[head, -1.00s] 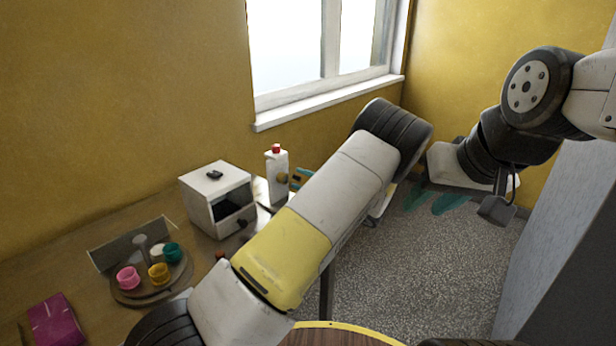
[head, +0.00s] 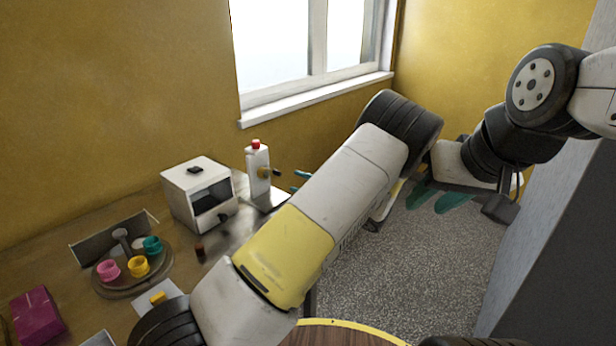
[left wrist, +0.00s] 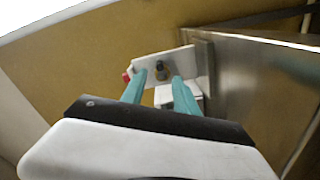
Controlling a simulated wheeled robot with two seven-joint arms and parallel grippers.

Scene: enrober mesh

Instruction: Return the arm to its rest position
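My left arm crosses the middle of the head view, and its pale, yellow-banded link hides most of the left gripper. The teal fingertips of my left gripper (head: 298,182) show just behind that link, to the right of the white dispenser with a red cap (head: 257,168). In the left wrist view the two fingers (left wrist: 159,76) are apart with nothing held between them. The dispenser's dark knob (left wrist: 160,68) shows beyond the tips. My right gripper (head: 437,198) hangs over the speckled floor at the right, its teal fingers apart and empty.
On the table (head: 60,262) are a white box-shaped machine (head: 198,194), a round tray (head: 112,287) with pink, yellow and teal cups, and a magenta box (head: 37,315). A round wooden top (head: 340,336) is at the bottom. The window wall lies behind.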

